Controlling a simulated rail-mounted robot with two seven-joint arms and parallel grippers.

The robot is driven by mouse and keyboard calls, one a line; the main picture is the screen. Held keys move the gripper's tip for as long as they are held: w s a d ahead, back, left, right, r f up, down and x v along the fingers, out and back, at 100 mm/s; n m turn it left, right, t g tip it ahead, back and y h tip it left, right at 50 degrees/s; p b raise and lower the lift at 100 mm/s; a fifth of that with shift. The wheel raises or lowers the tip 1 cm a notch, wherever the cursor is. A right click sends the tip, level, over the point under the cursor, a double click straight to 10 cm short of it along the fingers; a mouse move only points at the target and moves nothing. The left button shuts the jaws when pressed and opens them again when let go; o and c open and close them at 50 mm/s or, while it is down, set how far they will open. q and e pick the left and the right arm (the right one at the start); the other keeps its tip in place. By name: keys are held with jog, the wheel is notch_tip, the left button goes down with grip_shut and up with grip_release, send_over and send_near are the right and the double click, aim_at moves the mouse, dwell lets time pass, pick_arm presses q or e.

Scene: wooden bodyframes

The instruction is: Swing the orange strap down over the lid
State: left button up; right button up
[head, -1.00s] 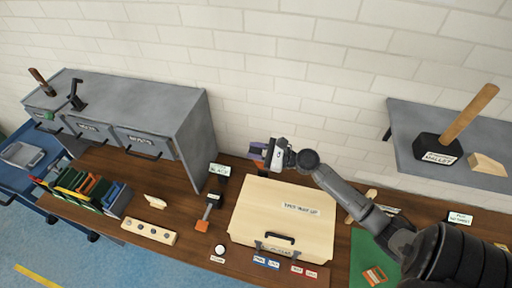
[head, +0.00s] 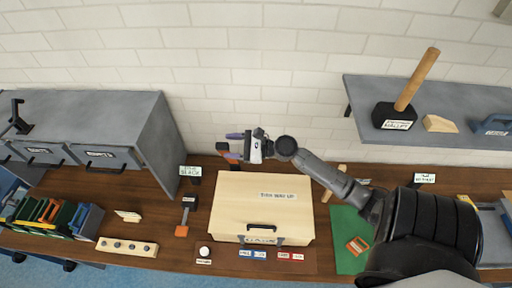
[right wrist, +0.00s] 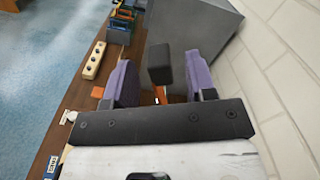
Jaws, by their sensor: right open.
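The pale wooden box lid (head: 262,200) lies flat and closed, with a paper label on top and a dark handle at its front. My right gripper (head: 229,146), with purple fingers, is open above the lid's back left corner, pointing left. In the right wrist view its two fingers (right wrist: 156,85) stand apart. A narrow orange piece (right wrist: 160,95), seemingly the orange strap, shows between them and a dark upright block; I cannot tell whether it touches a finger. A reddish bit also shows by the fingertips in the head view. Most of the strap is hidden. My left gripper is out of view.
Left of the box are a tool with an orange end (head: 181,231), a wooden strip with dark knobs (head: 127,246) and a grey drawer cabinet (head: 150,120). A shelf with a mallet (head: 395,116) hangs at the right. The white brick wall is close behind.

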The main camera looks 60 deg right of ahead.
jog(key=b+v, duration=0.3)
jog(key=v, duration=0.7)
jog(key=shift+s, duration=0.35)
jog(key=shift+d, duration=0.1)
jog(key=shift+c, duration=0.3)
